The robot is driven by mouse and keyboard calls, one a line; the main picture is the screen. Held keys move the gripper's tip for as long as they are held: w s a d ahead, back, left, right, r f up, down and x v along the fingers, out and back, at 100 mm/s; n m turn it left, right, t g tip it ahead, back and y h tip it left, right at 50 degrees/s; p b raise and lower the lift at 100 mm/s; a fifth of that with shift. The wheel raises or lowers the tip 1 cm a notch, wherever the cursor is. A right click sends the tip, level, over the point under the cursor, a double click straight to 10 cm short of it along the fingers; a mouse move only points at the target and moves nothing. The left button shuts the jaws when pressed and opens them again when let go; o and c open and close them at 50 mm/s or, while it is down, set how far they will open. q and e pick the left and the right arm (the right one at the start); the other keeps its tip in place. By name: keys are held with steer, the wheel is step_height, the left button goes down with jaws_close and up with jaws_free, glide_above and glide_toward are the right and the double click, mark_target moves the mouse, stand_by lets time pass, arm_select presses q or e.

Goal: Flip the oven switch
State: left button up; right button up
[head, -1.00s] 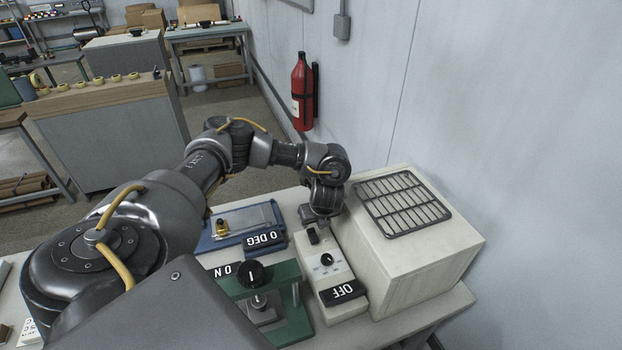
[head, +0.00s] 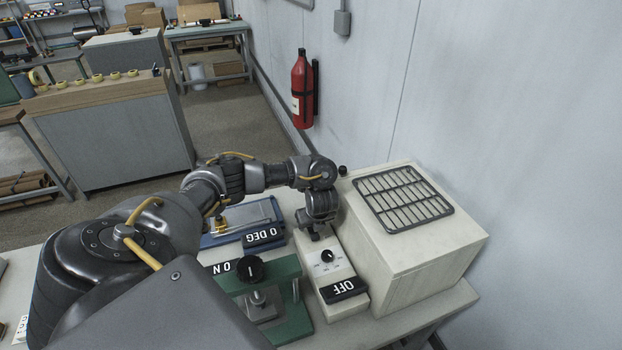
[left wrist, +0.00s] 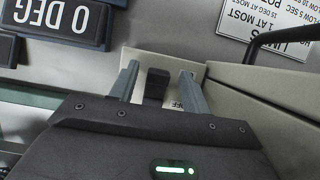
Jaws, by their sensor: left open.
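The cream control box (head: 327,277) stands beside the oven-like white box (head: 392,245) with a grille on top. It carries a black dial (head: 327,256) and a black display (head: 343,288) reading OFF. A black switch (left wrist: 156,86) shows in the left wrist view, with the letters OFF partly seen beside it. My left gripper (left wrist: 158,76) is open, with one finger on each side of the switch. I cannot tell whether the fingers touch it. In the head view my left gripper (head: 315,235) is over the box's far end and largely hides the switch. My right gripper is not in view.
A wall with a fire extinguisher (head: 303,90) rises behind. The white box stands close on the right.

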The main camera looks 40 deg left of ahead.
arm_select(q)
steer(key=c, duration=1)
steer(key=shift+w+a+f+g+h+b, duration=0.25)
steer(key=shift+a+g+h+b, duration=0.2)
steer(key=shift+h+b, duration=0.5)
steer(key=shift+w+a+f+g+h, duration=0.1)
steer(key=shift+g+h, duration=0.25)
steer(key=shift+h, duration=0.3)
steer(key=shift+a+g+h, duration=0.1)
steer(key=shift+g+h, duration=0.2)
steer(key=shift+h, duration=0.3)
steer(key=o, duration=1)
step_height(320, 180, up, 11)
steer(key=p, duration=0.2)
steer(key=shift+a+f, duration=0.15)
steer(key=shift+w, duration=0.1)
